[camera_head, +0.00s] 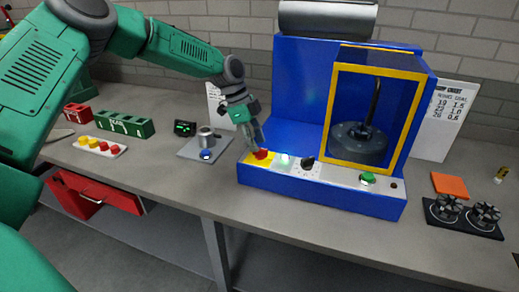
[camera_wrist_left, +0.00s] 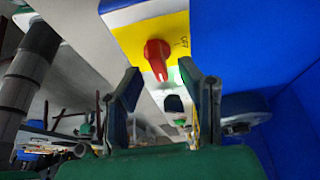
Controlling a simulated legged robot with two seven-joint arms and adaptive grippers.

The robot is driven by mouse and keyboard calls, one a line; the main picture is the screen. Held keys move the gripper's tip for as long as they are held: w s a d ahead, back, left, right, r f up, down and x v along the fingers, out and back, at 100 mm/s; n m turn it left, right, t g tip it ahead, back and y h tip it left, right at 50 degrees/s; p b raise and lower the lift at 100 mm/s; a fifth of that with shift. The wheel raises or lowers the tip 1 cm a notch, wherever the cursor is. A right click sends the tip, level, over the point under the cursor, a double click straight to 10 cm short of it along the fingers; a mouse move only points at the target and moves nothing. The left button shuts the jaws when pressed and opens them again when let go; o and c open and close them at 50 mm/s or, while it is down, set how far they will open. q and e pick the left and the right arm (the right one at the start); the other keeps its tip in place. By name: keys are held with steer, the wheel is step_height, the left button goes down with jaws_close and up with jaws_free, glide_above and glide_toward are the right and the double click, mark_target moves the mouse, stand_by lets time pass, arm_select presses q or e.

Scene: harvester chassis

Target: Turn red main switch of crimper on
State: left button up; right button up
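The blue crimper (camera_head: 300,80) stands on the workbench with a yellow-framed window. Its red main switch (camera_head: 261,154) sits on a yellow plate at the left end of the front panel. In the left wrist view the red switch (camera_wrist_left: 157,58) is a knob on the yellow and white plate, with "OFF" lettering at its right. My left gripper (camera_head: 254,138) is just above the switch. In the left wrist view its two fingers (camera_wrist_left: 165,85) are apart, with the switch beyond the tips and nothing between them. My right gripper is in neither view.
A green lamp (camera_head: 283,160), a black knob (camera_head: 307,163) and a green button (camera_head: 368,178) lie along the same panel. Black round parts (camera_head: 464,212) lie at the right.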

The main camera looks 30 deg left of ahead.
arm_select(q)
steer(key=v, duration=0.8)
steer(key=shift+a+r, duration=0.3)
steer(key=shift+r, duration=0.05)
